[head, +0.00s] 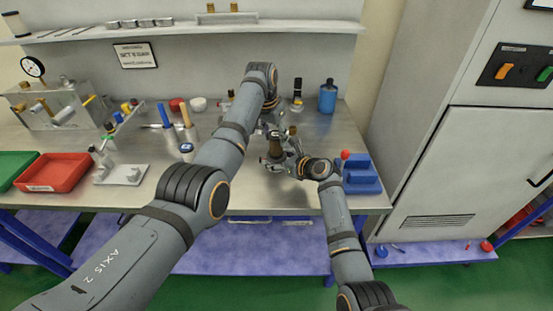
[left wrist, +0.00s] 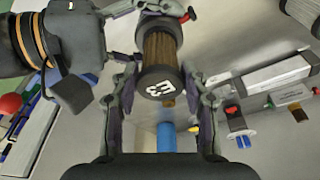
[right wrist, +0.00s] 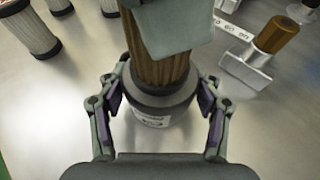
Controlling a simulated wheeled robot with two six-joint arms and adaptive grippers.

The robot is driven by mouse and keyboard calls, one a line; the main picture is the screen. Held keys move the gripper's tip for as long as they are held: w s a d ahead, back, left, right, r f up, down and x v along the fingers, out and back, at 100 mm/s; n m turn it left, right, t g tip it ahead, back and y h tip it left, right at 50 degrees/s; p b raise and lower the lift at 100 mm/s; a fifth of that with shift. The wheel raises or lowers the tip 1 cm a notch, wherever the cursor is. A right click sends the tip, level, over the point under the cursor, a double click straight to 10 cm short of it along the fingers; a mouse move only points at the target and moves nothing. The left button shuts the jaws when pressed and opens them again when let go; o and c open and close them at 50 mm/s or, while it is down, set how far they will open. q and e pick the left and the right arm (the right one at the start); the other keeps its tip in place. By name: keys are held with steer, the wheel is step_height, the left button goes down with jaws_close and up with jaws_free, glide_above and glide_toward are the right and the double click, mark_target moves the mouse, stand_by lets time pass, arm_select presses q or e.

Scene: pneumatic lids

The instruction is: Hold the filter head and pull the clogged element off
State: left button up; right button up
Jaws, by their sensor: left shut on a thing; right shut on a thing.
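The clogged element (left wrist: 158,50) is a brown pleated cylinder with a dark end cap marked E3. In the head view the element (head: 275,147) stands roughly upright between my grippers. My left gripper (left wrist: 162,75) is shut on its E3 end, from above; it also shows in the head view (head: 275,130). In the right wrist view the pleats (right wrist: 160,70) run down into a dark, wider collar with a white label, which appears to be the filter head (right wrist: 158,100). My right gripper (right wrist: 155,105) is shut around this part. Left gripper fingers hide the upper end there. I see no clear gap at the joint.
A red tray (head: 55,172) lies at the left of the bench. A blue block stand (head: 360,178) with a red ball is at the right, and a blue bottle (head: 327,97) behind. Spare filter elements (right wrist: 35,30) stand close by. The front middle of the bench is clear.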

arm_select(q)
steer(key=shift+r, duration=0.1)
steer(key=shift+r, duration=1.9)
steer(key=shift+r, duration=0.1)
steer(key=shift+r, duration=2.4)
arm_select(e)
steer(key=o, duration=1.5)
